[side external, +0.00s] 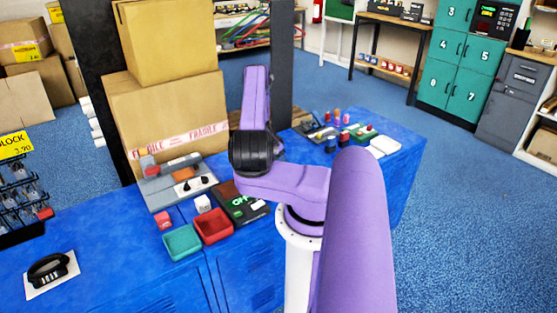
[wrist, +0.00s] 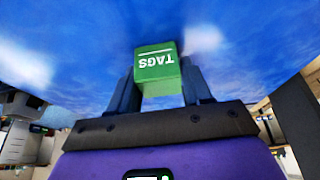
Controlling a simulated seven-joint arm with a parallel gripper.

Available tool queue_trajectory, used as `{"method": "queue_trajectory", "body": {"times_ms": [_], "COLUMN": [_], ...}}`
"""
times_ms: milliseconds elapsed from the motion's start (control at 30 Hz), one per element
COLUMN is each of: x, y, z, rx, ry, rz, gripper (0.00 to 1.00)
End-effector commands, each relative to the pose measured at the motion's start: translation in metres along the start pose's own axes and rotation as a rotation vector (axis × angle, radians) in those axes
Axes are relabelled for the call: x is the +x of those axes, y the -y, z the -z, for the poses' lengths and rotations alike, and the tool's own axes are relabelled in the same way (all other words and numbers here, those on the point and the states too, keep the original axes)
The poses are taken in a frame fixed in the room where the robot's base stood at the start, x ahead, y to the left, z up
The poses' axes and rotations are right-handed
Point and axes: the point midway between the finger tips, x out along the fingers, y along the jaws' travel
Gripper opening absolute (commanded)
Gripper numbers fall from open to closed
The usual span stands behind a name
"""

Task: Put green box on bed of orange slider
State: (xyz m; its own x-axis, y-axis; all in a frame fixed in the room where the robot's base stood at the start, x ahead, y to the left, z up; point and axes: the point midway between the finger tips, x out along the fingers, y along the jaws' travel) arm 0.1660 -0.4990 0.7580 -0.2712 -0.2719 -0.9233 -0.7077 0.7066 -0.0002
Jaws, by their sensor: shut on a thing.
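In the wrist view, my gripper (wrist: 157,80) is shut on a green box (wrist: 155,62) with the white word TAGS on it, upside down in the picture. Blurred blue surface shows behind the box. In the side view, my gripper and the held box are not visible; my purple arm covers that part. An orange piece (side external: 186,173) sits on a grey panel device (side external: 165,198) at the left of the blue table; it looks like the orange slider, but its bed is too small to make out clearly.
A red open tray (side external: 213,226) and a teal open tray (side external: 182,243) stand in front of the panel. A dark device with a green OFF label (side external: 240,203) lies beside them. Stacked cartons (side external: 165,110) rise behind.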

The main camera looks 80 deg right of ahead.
Motion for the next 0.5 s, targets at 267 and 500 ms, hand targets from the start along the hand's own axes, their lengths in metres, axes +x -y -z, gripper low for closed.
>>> {"method": "queue_trajectory", "body": {"times_ms": [267,500], "x": [0.0016,-0.0005], "y": [-0.0001,-0.0001], "z": [-0.0007,0.0002], "rx": [0.0,0.0], "ry": [0.0,0.0], "rz": [0.0,0.0], "gripper": [0.74,0.74]}}
